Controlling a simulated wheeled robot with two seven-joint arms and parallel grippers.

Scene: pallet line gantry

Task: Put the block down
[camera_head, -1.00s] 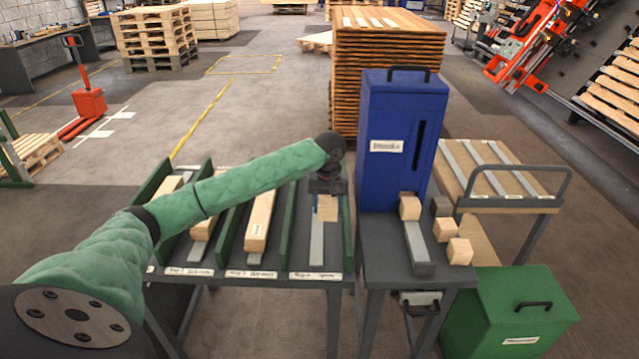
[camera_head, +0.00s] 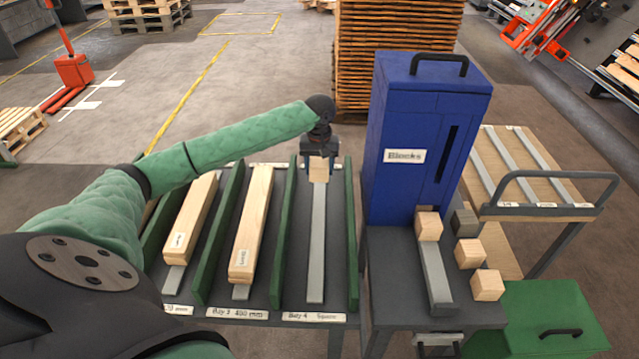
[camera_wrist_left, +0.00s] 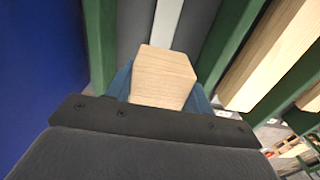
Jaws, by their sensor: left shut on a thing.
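My left gripper (camera_head: 319,168) is shut on a pale wooden block (camera_head: 319,170) and holds it over the far part of the rightmost bay, labelled Bay 4. The block also shows between the blue fingers in the left wrist view (camera_wrist_left: 163,78). A grey strip (camera_head: 317,245) runs along the floor of this bay, and the bay is otherwise empty. I cannot tell whether the block touches the strip. My right gripper is not in view.
Green dividers (camera_head: 276,245) flank the bay. Long timbers (camera_head: 251,225) lie in the bays to the left. The tall blue Blocks dispenser (camera_head: 425,130) stands close on the right, with a block (camera_head: 428,226) at its chute and loose blocks (camera_head: 487,285) beside it.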

